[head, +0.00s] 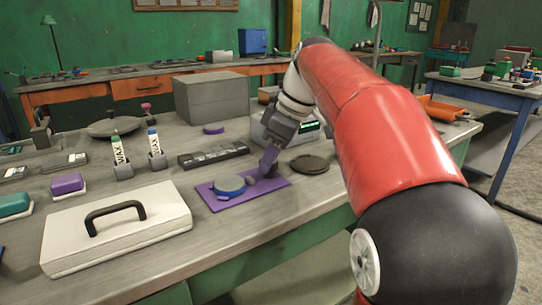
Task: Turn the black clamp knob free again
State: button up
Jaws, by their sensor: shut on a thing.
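My gripper (267,172) points down over the right part of a purple mat (222,206) on the grey workbench. It is shut on a small dark thing at its fingertips, which fits the black clamp knob. The fingers hide most of it, so its shape and turn cannot be made out. I cannot tell whether the knob and the disc touch.
A dark round plate (309,164) lies right of my gripper. A grey box with a green display (262,129) stands behind. A black strip (213,155) and a white case with a black handle (117,228) lie left. The bench front right of the mat is clear.

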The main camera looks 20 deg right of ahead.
jog(key=shift+n, duration=0.6)
jog(key=shift+g, duration=0.3)
jog(key=o, duration=1)
jog(key=shift+r, duration=0.1)
jog(key=v, duration=0.7)
jog(key=shift+d+r, duration=0.2)
